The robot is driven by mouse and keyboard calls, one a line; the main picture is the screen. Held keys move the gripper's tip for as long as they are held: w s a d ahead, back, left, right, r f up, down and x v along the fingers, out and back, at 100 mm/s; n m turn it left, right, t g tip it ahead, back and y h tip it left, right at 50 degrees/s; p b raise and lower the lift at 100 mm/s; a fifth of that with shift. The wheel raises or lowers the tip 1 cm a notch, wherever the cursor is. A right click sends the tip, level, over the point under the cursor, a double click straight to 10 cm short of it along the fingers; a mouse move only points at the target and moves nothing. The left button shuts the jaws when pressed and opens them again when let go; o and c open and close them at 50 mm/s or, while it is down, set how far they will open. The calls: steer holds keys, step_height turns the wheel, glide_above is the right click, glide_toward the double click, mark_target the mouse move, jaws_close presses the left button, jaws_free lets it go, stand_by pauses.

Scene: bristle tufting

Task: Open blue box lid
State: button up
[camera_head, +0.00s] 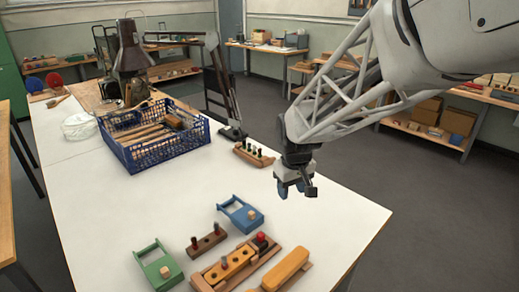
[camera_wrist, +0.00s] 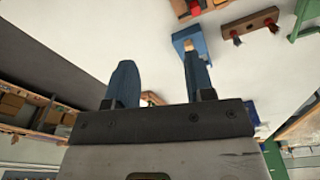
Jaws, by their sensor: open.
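The blue box (camera_head: 240,214) lies on the white table, in front and to the left of my gripper in the head view. It has a flat blue body with a pale wooden knob (camera_head: 251,214) and a thin blue frame reaching toward the upper left. Whether its lid is shut is too small to tell. In the wrist view the blue box (camera_wrist: 190,40) shows partly behind the right fingertip. My gripper (camera_head: 296,190) hangs above the table's right side, apart from the box. Its two blue fingers (camera_wrist: 158,65) are spread and empty.
A similar green box (camera_head: 158,266) sits at front left. A peg block (camera_head: 207,241), a wooden tray (camera_head: 240,268) with a red knob and an orange-yellow block (camera_head: 286,269) are near the blue box. A blue basket (camera_head: 150,140) of tools stands behind. The table between is clear.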

steer(key=w+a+f+n, duration=0.2)
steer(key=w+a+f, duration=0.3)
steer(key=w+f, duration=0.15)
steer(key=n+g, duration=0.1)
steer(key=n, duration=0.1)
glide_above(251, 212)
step_height(251, 212, down, 8)
steer(key=shift+s+r, duration=0.1)
steer(key=shift+r, duration=0.05)
steer(key=shift+d, duration=0.1)
steer(key=shift+f, duration=3.9)
steer(key=shift+c, duration=0.2)
jaws_close()
